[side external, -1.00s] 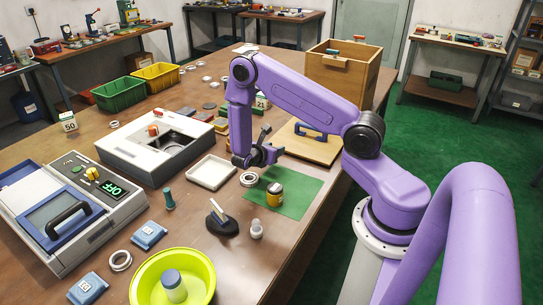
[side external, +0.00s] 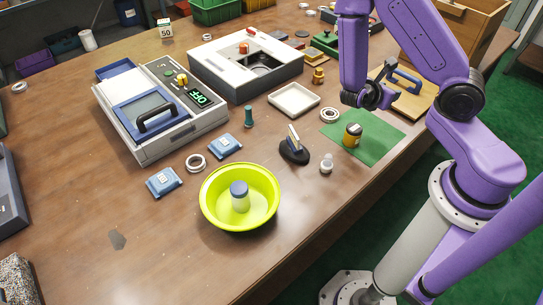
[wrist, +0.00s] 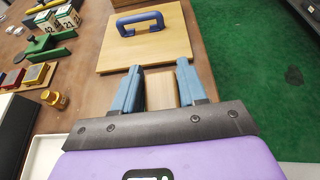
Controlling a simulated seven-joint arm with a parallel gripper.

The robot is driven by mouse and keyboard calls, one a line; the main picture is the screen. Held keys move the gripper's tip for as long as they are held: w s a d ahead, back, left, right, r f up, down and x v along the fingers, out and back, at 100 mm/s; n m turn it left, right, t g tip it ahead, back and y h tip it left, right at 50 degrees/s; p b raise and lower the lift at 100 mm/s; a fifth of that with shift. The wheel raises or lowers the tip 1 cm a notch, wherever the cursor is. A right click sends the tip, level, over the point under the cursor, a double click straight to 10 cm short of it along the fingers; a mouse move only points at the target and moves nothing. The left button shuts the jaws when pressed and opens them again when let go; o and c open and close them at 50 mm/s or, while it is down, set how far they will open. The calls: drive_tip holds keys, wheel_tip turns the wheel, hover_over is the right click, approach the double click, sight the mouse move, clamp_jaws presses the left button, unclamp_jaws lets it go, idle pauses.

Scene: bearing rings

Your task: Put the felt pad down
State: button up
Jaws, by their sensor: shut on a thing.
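My gripper (wrist: 161,90) points toward the wooden board, its two blue fingers shut on a tan block, which I take to be the felt pad (wrist: 161,92). Its lower end is hidden by the gripper's dark plate in the wrist view. In the side view my gripper (side external: 378,99) hangs over the table between the white tray and the wooden board, above the far edge of the green mat (side external: 385,130). The pad cannot be made out clearly there.
The wooden board (side external: 412,101) with a blue handle (wrist: 140,22) lies just beyond my gripper. A lime bowl (side external: 211,210) stands nearer the camera.

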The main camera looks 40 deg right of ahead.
drive_tip(key=w+a+f+n+t+y, duration=0.1)
drive_tip(key=w+a+n+t+y, duration=0.2)
drive_tip(key=w+a+n+t, duration=0.7)
drive_tip(key=w+a+n+t+y, duration=0.2)
drive_tip(key=w+a+y, duration=0.15)
drive_tip(key=a, duration=1.25)
drive_tip(key=s+a+n+y, duration=0.3)
drive_tip(key=a+y, duration=0.1)
drive_tip(key=a, duration=0.6)
drive_tip(key=s+a+r+n+y, duration=0.15)
drive_tip(key=a+n+y, duration=0.25)
drive_tip(key=a, duration=0.5)
drive_tip(key=s+a+n+y, duration=0.3)
drive_tip(key=a+y, duration=0.1)
drive_tip(key=a, duration=0.6)
hover_over(159, 225)
drive_tip(key=f, duration=0.9)
drive_tip(key=shift+s+d+f, duration=0.2)
drive_tip(key=shift+w+a+f, duration=0.2)
drive_tip(key=shift+w+f, duration=0.1)
drive_tip(key=shift+f, duration=1.6)
drive_tip(key=shift+f, duration=0.15)
